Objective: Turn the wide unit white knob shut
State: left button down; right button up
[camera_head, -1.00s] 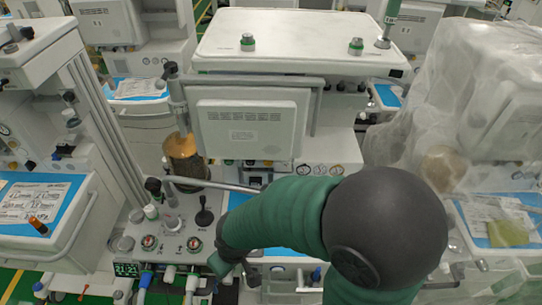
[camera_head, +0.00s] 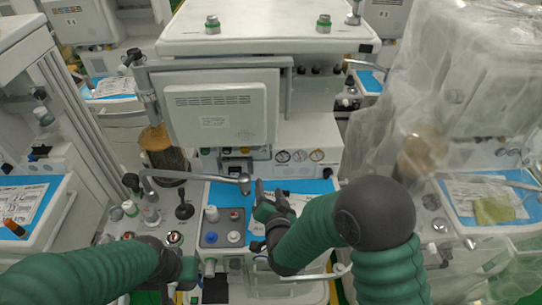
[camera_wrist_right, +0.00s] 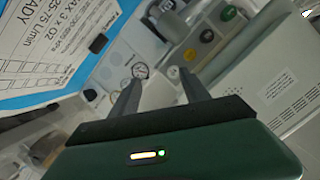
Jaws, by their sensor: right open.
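The central wide unit has a grey knob panel (camera_head: 222,226) beside its blue worktop (camera_head: 292,187). A white knob (camera_head: 234,237) sits at the panel's front right, with a blue knob (camera_head: 211,238) to its left and a red knob (camera_head: 234,214) behind it. My right gripper (camera_head: 264,193) is above the worktop, right of the panel and apart from the knobs. In the right wrist view my right gripper (camera_wrist_right: 160,88) is open and empty, with gauges beyond it; no white knob can be made out there. My left gripper (camera_head: 188,272) is low, in front of and left of the panel; its fingers are unclear.
A metal arm (camera_head: 195,177) reaches across behind the panel. A black lever (camera_head: 184,207) and more knobs stand on the console to the left. A plastic-draped unit (camera_head: 440,110) stands close on the right. A monitor (camera_head: 221,110) hangs above the worktop.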

aim_at(263, 151)
jog(key=w+m+t, duration=0.1)
jog(key=w, duration=0.4)
jog(key=w+m+t+h+p, duration=0.1)
jog(key=w, duration=0.4)
jog(key=w+a+m+t+p, duration=0.1)
jog(key=w, duration=0.5)
jog(key=shift+w+a+r+h, duration=0.1)
jog(key=shift+r+h, duration=0.2)
jog(key=shift+a, duration=0.1)
jog(key=shift+c, duration=0.8)
pick_arm(q)
jog(key=shift+d+r, duration=0.25)
jog(key=shift+r, duration=0.7)
pick_arm(e)
grip_shut()
